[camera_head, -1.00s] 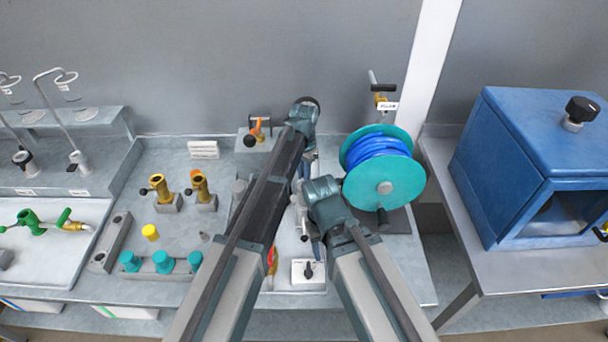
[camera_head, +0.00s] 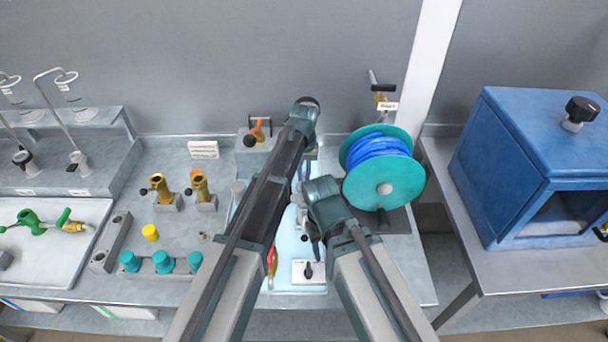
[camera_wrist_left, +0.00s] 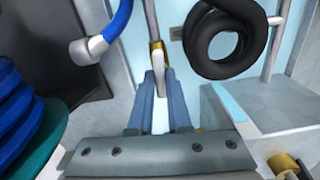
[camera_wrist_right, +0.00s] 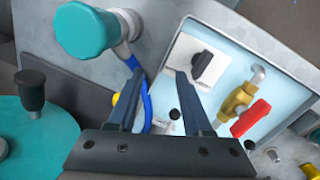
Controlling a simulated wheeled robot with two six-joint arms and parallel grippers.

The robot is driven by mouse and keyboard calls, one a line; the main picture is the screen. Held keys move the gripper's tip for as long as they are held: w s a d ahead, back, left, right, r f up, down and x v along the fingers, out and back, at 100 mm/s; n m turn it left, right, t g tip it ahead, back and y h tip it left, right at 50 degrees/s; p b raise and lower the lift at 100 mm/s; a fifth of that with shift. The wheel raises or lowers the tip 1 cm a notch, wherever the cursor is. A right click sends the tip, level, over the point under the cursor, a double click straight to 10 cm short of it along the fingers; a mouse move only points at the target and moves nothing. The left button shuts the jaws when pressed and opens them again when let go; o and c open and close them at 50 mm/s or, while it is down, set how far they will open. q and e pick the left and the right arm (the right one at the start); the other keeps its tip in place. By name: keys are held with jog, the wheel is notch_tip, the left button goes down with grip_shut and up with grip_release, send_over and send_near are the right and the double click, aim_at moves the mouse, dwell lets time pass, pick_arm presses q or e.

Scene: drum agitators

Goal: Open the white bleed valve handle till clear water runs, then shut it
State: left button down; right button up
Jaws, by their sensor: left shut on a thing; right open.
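The white bleed valve handle (camera_wrist_left: 160,85) is between my left gripper's fingers (camera_wrist_left: 160,92) in the left wrist view, and the gripper is shut on it. The handle sits on a brass valve body (camera_wrist_left: 156,50) on a thin upright pipe. In the head view my left arm hides this handle and gripper. My right gripper (camera_wrist_right: 160,88) is open and empty above the pale blue tray floor (camera_wrist_right: 222,92), near a white plate with a black knob (camera_wrist_right: 202,66). I cannot make out a water stream at the valve.
A teal reel with blue hose (camera_head: 384,185) stands right of my right gripper. A brass valve with a red handle (camera_wrist_right: 248,115) is in the tray. A coiled black hose (camera_wrist_left: 225,38) hangs beside the left gripper. A blue cabinet (camera_head: 530,165) stands far right.

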aim_at(304, 177)
dwell(0.4)
pick_arm(q)
jog(key=c, duration=0.9)
grip_release()
jog(key=shift+o, duration=0.2)
notch_tip(304, 177, up, 14)
jog(key=p, duration=1.4)
pick_arm(e)
notch_tip(304, 177, up, 14)
pick_arm(q)
jog(key=shift+f, duration=0.15)
pick_arm(e)
jog(key=shift+f, duration=0.15)
